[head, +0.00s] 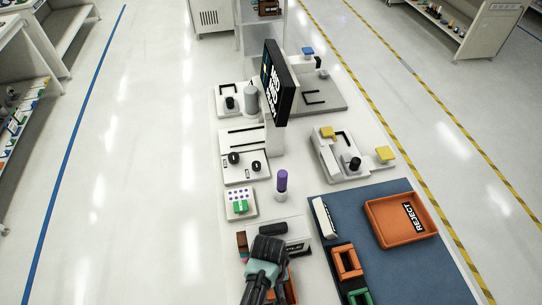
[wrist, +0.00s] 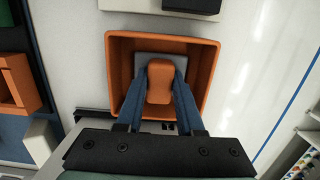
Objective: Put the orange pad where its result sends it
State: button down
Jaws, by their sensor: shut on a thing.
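The orange pad (wrist: 160,84) is between the two blue fingers of my gripper (wrist: 161,72), which is shut on it. In the wrist view, the pad shows over the inside of an orange open box (wrist: 116,78), with a grey square piece (wrist: 183,61) behind it. I cannot tell whether the pad touches that piece. In the head view, my gripper (head: 267,250) is at the bottom centre and hides the pad and most of the box. An orange tray marked REJECT (head: 388,233) lies on the blue mat at the right. A dark monitor (head: 277,84) is turned sideways, its text unreadable.
The blue mat (head: 395,275) also carries a white-topped block (head: 324,218), an orange frame (head: 346,263) and a green one (head: 358,297). A purple-topped post (head: 282,181) and a white block with a green piece (head: 240,204) stand beyond my gripper. Grey fixtures fill the far bench.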

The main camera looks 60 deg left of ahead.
jog(key=shift+f, duration=0.15)
jog(key=c, duration=0.5)
grip_release()
jog(key=shift+c, duration=0.2)
